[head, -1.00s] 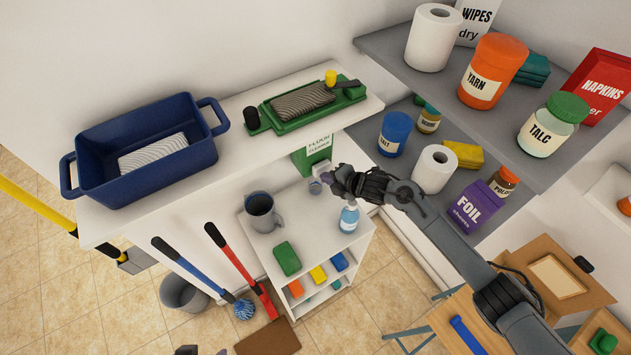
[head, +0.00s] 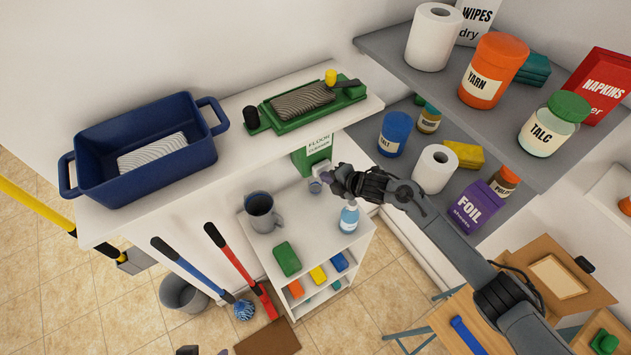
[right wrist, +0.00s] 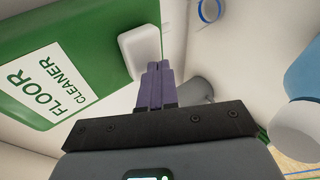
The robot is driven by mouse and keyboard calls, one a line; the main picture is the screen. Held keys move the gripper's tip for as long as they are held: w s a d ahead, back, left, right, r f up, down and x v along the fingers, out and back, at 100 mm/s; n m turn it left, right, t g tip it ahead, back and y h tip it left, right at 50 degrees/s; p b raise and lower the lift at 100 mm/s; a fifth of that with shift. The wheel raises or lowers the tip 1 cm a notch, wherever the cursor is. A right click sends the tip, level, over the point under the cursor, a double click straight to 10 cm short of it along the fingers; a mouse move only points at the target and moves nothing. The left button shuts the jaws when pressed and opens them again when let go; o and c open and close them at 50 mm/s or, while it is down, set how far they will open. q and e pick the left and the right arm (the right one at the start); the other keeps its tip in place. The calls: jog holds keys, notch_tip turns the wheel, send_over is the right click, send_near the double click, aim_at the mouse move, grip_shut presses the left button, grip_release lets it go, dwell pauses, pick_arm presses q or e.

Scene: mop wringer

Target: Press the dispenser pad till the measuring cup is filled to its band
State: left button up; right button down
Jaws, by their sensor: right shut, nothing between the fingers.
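The green floor cleaner dispenser (head: 312,150) is on the wall below the upper shelf. Its white pad (right wrist: 140,52) shows in the right wrist view, pale and block-shaped. My right gripper (head: 329,180) is shut and empty; its purple fingertips (right wrist: 157,70) are right at the pad's edge, and I cannot tell whether they touch it. A dark sliver at the head view's bottom edge may be my left gripper (head: 187,350).
A grey pitcher (head: 262,212) and a blue-white bottle (head: 349,218) stand on the white cart (head: 310,222) near the cup. Grey shelves (head: 480,130) with jars and rolls flank my right arm.

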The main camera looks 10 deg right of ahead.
jog(key=shift+w+a, duration=0.1)
jog(key=shift+w, duration=0.15)
jog(key=shift+w+b, duration=0.25)
jog(key=shift+b, duration=0.2)
dwell(0.3)
jog(key=shift+s, duration=0.1)
dwell(0.4)
jog(key=shift+s+d+p, duration=0.2)
jog(key=shift+s+p, duration=0.4)
jog(key=shift+s, duration=0.05)
jog(key=shift+s, duration=0.1)
